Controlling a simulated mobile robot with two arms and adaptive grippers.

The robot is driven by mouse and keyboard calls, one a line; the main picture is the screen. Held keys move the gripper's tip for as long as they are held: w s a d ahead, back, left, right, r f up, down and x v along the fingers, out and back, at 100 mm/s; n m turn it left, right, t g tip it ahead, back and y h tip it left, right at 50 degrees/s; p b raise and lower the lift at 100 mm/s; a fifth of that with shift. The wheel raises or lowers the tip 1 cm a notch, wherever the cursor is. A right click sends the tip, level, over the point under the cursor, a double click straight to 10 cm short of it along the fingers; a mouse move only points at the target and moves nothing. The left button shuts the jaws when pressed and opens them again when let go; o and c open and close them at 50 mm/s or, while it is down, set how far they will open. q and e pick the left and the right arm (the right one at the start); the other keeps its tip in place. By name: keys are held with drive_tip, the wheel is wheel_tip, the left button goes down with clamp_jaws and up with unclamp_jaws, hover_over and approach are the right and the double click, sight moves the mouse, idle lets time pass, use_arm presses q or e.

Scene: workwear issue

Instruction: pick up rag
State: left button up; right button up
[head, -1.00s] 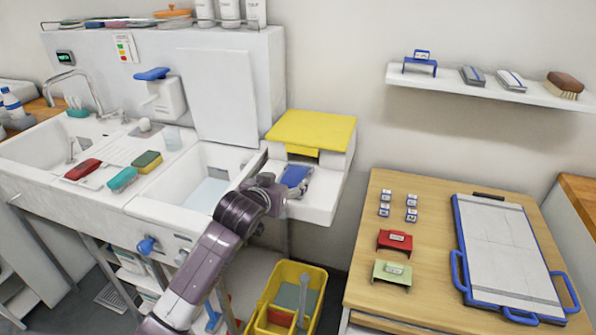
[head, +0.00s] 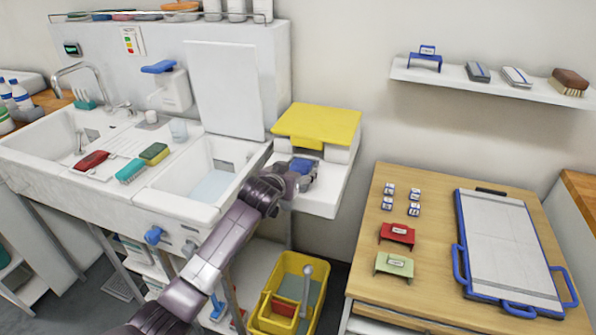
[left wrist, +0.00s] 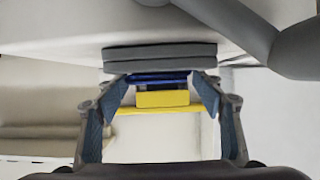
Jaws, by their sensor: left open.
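A blue item (head: 303,165), which looks like the rag, lies on the white tray under the yellow-lidded dispenser (head: 318,125). My left gripper (head: 305,178) is at the tray, right beside the blue item and partly covering it. In the left wrist view my left gripper (left wrist: 161,82) is open, its fingers spread wide. A grey two-layered folded piece (left wrist: 160,58) with a blue strip below it shows just past the fingertips. I cannot tell whether the fingers touch it. My right gripper is not in view.
Left of the tray is a double sink (head: 205,190) with a green-yellow sponge (head: 154,153) and a teal brush (head: 131,171). A yellow bucket (head: 262,308) stands on the floor below.

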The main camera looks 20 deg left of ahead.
use_arm(q)
drive_tip(key=shift+c, duration=0.2)
drive_tip(key=c, duration=1.2)
drive_tip(key=shift+r, duration=0.1)
